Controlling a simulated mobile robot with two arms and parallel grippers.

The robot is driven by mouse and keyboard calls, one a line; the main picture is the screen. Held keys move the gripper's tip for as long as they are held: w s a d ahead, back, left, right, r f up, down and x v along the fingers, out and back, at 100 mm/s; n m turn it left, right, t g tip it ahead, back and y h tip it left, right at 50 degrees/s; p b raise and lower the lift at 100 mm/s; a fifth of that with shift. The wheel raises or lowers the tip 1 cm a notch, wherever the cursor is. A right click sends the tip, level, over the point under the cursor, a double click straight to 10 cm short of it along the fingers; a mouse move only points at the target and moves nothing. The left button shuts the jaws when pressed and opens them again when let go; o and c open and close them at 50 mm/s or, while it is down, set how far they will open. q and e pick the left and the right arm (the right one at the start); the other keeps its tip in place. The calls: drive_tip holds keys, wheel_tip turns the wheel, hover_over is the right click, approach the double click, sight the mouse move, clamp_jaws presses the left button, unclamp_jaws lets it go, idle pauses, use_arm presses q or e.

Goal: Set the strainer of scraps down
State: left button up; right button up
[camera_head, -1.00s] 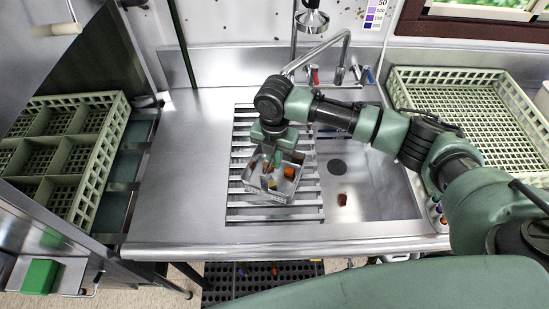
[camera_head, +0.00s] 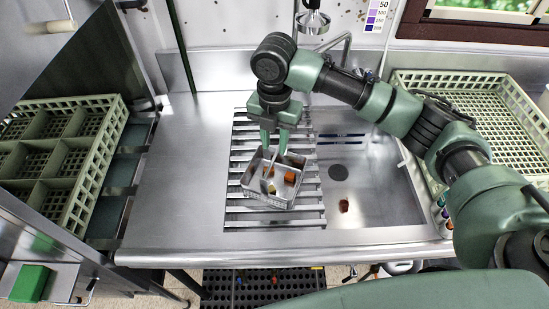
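The strainer (camera_head: 284,203) is a small square metal basket with an upright loop handle. It sits level on the slatted metal rack (camera_head: 245,218) at the left of the sink, with orange, brown and yellowish scraps (camera_head: 290,178) inside. My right gripper (camera_head: 274,149) is above the strainer's far side, fingers pointing down and spread apart. The fingertips are close to the handle top; whether they touch it I cannot tell. My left gripper is not in view.
The sink basin (camera_head: 385,205) lies right of the rack, with a dark drain (camera_head: 338,172) and a loose brown scrap (camera_head: 343,205). Green dish racks stand at left (camera_head: 92,165) and right (camera_head: 500,125). The steel counter (camera_head: 175,190) left of the rack is clear.

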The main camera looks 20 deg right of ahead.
drive_tip(key=shift+r, duration=1.65)
